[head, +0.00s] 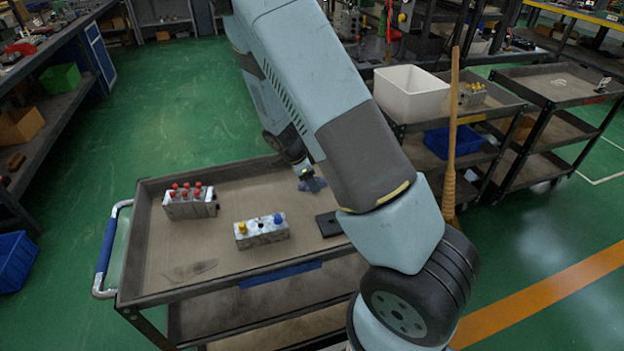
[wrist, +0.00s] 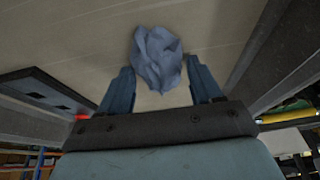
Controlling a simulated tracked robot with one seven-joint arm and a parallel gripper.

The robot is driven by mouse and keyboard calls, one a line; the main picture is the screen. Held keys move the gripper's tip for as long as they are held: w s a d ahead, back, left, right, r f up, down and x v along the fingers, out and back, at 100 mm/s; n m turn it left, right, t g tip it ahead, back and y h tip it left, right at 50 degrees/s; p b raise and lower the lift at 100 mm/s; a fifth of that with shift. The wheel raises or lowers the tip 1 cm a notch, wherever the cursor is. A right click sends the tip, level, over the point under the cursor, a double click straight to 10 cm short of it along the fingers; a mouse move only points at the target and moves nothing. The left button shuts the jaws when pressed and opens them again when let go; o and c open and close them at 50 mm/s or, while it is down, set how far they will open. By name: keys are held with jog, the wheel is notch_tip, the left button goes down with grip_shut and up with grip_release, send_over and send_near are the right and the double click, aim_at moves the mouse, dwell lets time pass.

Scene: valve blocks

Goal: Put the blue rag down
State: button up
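The crumpled blue rag (head: 313,184) is at the right side of the near cart's top, just below the end of my arm. In the wrist view the rag (wrist: 157,57) shows between and just beyond my two fingers. My gripper (wrist: 162,78) points down at the cart top, its fingers spread wide apart, so it looks open. I see no clear grip on the rag; whether it touches a finger or rests fully on the cart top is hard to tell. In the head view my gripper (head: 306,173) is small and partly hidden by my arm.
On the cart top (head: 190,250) stand a block with several red knobs (head: 190,202) and a block with yellow and blue knobs (head: 261,231). A dark flat plate (head: 329,224) lies near the right edge. A raised rim surrounds the top. Another cart with a white bin (head: 410,93) stands behind.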

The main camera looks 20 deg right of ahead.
jog(key=shift+o, duration=1)
jog(key=shift+s+a+f, duration=0.1)
jog(key=shift+s+f, duration=0.4)
jog(key=shift+f, duration=0.1)
jog(key=shift+w+r, duration=0.15)
jog(key=shift+r, duration=0.35)
jog(key=v, duration=1.2)
jog(key=s+d+r+n+t+y, duration=0.15)
jog(key=s+r+n, duration=0.3)
jog(key=r, duration=0.45)
jog(key=s+d+r+n+y, duration=0.25)
jog(key=s+r+n, duration=0.2)
jog(key=r, duration=0.55)
jog(key=s+d+r+n+t, duration=0.1)
jog(key=s+r+n, duration=0.3)
jog(key=s, duration=0.4)
jog(key=s+r+n+t, duration=0.3)
jog(key=s+r+n, duration=0.2)
jog(key=s, duration=0.3)
jog(key=shift+d+r, duration=0.4)
jog(key=shift+r, duration=0.25)
